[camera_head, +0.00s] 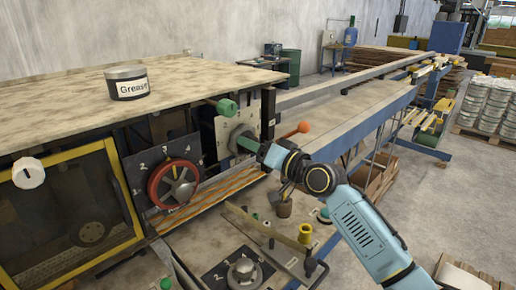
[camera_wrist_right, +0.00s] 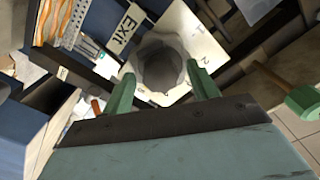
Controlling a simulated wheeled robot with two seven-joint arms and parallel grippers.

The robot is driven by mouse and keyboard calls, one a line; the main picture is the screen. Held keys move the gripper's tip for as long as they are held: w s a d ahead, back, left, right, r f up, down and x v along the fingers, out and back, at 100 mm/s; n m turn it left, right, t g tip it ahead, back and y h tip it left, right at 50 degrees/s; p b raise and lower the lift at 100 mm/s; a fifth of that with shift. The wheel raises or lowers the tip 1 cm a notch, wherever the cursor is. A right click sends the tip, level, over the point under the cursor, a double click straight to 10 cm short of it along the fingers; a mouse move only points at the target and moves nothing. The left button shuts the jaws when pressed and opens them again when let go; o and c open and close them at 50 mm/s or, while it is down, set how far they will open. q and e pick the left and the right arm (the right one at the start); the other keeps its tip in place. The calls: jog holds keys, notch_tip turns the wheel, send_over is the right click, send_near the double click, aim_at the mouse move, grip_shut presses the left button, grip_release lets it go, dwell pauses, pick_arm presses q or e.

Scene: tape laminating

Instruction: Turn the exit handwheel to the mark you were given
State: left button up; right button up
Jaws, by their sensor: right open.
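The exit handwheel is a dark grey round wheel (camera_wrist_right: 160,62) on a pale plate (camera_wrist_right: 195,30) with an EXIT label (camera_wrist_right: 126,24) beside it. The numbers 1 and 2 are readable on the plate; the wheel's pointer is not clear. In the head view the wheel (camera_head: 236,132) is partly hidden by my right gripper (camera_head: 246,144). In the wrist view my right gripper (camera_wrist_right: 162,88) is open, its green fingers on either side of the wheel; I cannot tell whether they touch it. My left gripper is not in view.
A red handwheel (camera_head: 160,190) on a dark numbered plate is left of the exit wheel. A green-knobbed lever (camera_head: 227,107) and an orange-knobbed lever (camera_head: 302,127) stick out close by. A Grease tin (camera_head: 126,90) stands on the machine top. A grey knob (camera_head: 243,268) sits low in front.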

jog(key=shift+d, duration=0.1)
jog(key=b+v, duration=0.2)
jog(key=v, duration=1.1)
jog(key=shift+s, duration=0.15)
